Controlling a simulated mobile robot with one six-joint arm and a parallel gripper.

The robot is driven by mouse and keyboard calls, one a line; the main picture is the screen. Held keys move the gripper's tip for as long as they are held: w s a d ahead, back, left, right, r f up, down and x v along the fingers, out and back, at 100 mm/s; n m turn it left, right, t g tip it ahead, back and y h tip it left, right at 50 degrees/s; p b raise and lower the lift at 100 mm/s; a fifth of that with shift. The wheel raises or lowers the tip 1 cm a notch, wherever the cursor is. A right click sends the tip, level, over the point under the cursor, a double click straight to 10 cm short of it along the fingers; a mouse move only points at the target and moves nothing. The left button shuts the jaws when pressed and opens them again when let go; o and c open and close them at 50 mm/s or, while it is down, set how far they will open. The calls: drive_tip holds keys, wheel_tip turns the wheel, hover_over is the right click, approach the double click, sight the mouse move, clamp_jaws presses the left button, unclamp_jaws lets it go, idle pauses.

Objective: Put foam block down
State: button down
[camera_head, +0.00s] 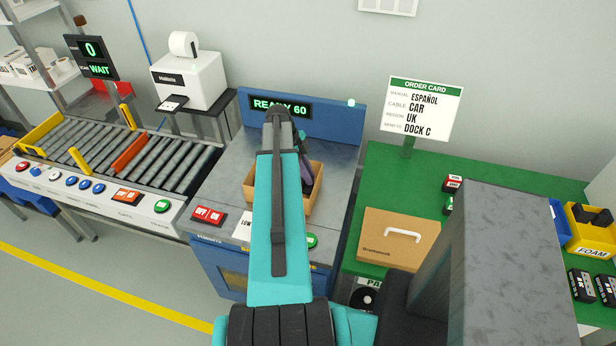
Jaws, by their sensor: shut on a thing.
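My arm reaches away from me over an open cardboard box (318,184) on the grey deck of the blue station. My gripper (308,180) shows only in part, as a dark shape to the right of the teal arm link, down at the box opening. The arm covers most of the jaws. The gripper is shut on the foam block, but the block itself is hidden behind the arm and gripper. I cannot tell whether it touches the box floor. A yellow bin labelled FOAM (590,246) stands at the far right with dark pieces in it.
The station's display (280,107) reads READY 60. A roller conveyor (120,150) with a label printer (188,80) behind it is at left. On the green table (385,190) are a closed cardboard carton (400,238) with a white handle, small boxes and an order card (420,108).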

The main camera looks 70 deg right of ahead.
drive_tip(key=shift+f, duration=0.6)
drive_tip(key=shift+f+b, duration=0.5)
drive_tip(key=shift+f, duration=0.15)
drive_tip(key=c, duration=1.7)
unclamp_jaws()
drive_tip(key=shift+r, duration=0.15)
drive_tip(key=shift+r+p, duration=0.6)
drive_tip(key=shift+p, duration=0.05)
drive_tip(key=shift+b+v, duration=0.7)
drive_tip(key=shift+v, duration=0.65)
drive_tip(key=shift+b+v, duration=1.35)
drive_tip(key=shift+v, duration=3.2)
